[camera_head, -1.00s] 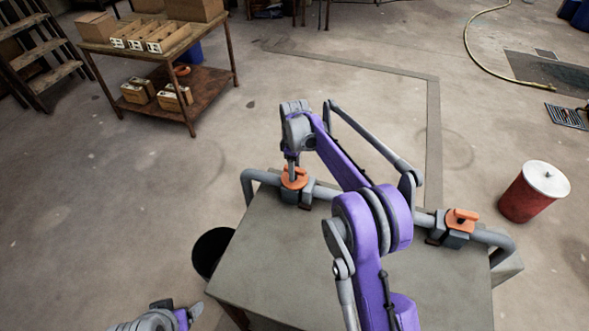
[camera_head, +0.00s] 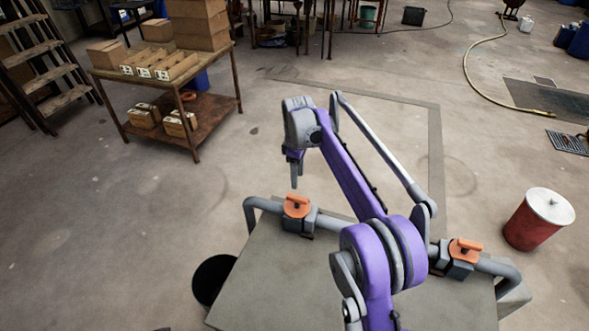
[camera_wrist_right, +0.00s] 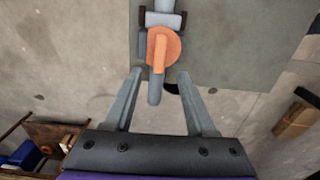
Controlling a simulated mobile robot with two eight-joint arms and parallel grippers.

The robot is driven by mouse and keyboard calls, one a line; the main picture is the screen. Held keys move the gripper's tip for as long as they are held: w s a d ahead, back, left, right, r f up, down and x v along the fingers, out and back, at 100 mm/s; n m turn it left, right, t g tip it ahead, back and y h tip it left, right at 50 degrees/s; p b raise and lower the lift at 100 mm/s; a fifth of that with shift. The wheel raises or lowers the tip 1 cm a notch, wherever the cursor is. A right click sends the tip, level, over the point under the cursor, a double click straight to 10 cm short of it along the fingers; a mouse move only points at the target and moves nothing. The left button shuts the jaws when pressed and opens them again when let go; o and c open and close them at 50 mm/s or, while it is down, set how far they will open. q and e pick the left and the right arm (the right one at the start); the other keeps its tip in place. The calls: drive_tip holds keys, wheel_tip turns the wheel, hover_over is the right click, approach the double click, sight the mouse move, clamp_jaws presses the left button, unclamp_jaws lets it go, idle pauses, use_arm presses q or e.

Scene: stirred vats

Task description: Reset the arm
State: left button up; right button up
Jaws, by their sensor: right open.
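My purple right arm reaches over the grey table (camera_head: 275,262) in the head view. Its gripper (camera_head: 296,178) points down above the left valve's orange handle (camera_head: 298,206), apart from it. In the right wrist view, my right gripper (camera_wrist_right: 160,73) has its two fingers spread with nothing held between them. The orange handle (camera_wrist_right: 164,48) on its grey pipe shows beyond the fingertips. A second valve with an orange handle (camera_head: 466,246) sits on the pipe at the right. My left gripper is out of view.
A black bucket (camera_head: 208,280) stands left of the table, and a red drum with a white lid (camera_head: 538,222) stands at right. A wooden shelf table (camera_head: 215,72) with boxes is at the back left. The floor between is mostly clear.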

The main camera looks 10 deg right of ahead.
drive_tip(key=s+r+m+t+p, duration=0.1)
drive_tip(key=s+r+m, duration=0.25)
drive_tip(key=s, duration=0.55)
drive_tip(key=s+r+m+t+p, duration=0.1)
drive_tip(key=s+r+m+t, duration=0.2)
drive_tip(key=s, duration=0.6)
drive_tip(key=s+f+m+p, duration=0.1)
drive_tip(key=s+f+m, duration=0.1)
drive_tip(key=s, duration=0.7)
drive_tip(key=s+f+m+t+p, duration=0.1)
drive_tip(key=s+f+m, duration=0.2)
drive_tip(key=s, duration=0.5)
drive_tip(key=shift+s+d+f, duration=0.2)
drive_tip(key=shift+s, duration=0.2)
